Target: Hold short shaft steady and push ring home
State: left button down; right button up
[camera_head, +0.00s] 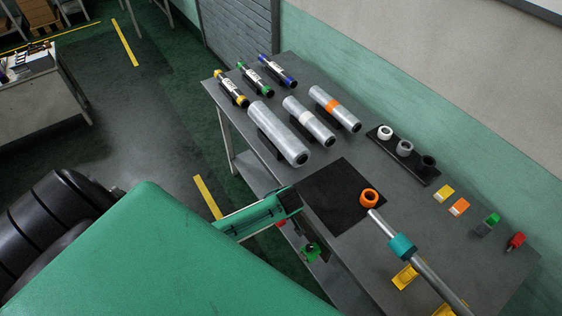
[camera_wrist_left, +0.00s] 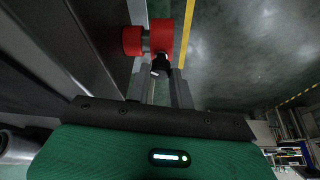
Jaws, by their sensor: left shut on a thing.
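A grey shaft (camera_head: 433,279) with a teal band (camera_head: 401,246) rests on yellow supports (camera_head: 406,276) at the table's front right. An orange ring (camera_head: 369,197) sits by the shaft's upper tip, over the black mat's edge; I cannot tell whether they touch. In the left wrist view my left gripper (camera_wrist_left: 161,84) is shut on a small dark part below red round pieces (camera_wrist_left: 164,35) with a grey section between them. It is beside the table's front edge, with floor beyond. I cannot tell whether this piece is the short shaft. My right gripper is not in view.
The black mat (camera_head: 335,195) is otherwise bare. Behind it lie several film rolls (camera_head: 277,132) and shafts with coloured ends. Small yellow, orange, green and red pieces (camera_head: 516,241) line the back right.

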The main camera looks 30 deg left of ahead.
pick_arm(q)
jog(key=shift+s+a+p, duration=0.2)
jog(key=shift+s+p, duration=0.1)
jog(key=shift+s, duration=0.25)
jog(key=shift+s+a, duration=0.15)
jog(key=shift+s, duration=0.15)
jog(key=s+p, duration=0.1)
jog(key=s+a+p, duration=0.1)
jog(key=s+p, duration=0.1)
jog(key=shift+s+a, duration=0.25)
jog(key=shift+s, duration=0.1)
jog(key=shift+w+r, duration=0.1)
dwell(1.0)
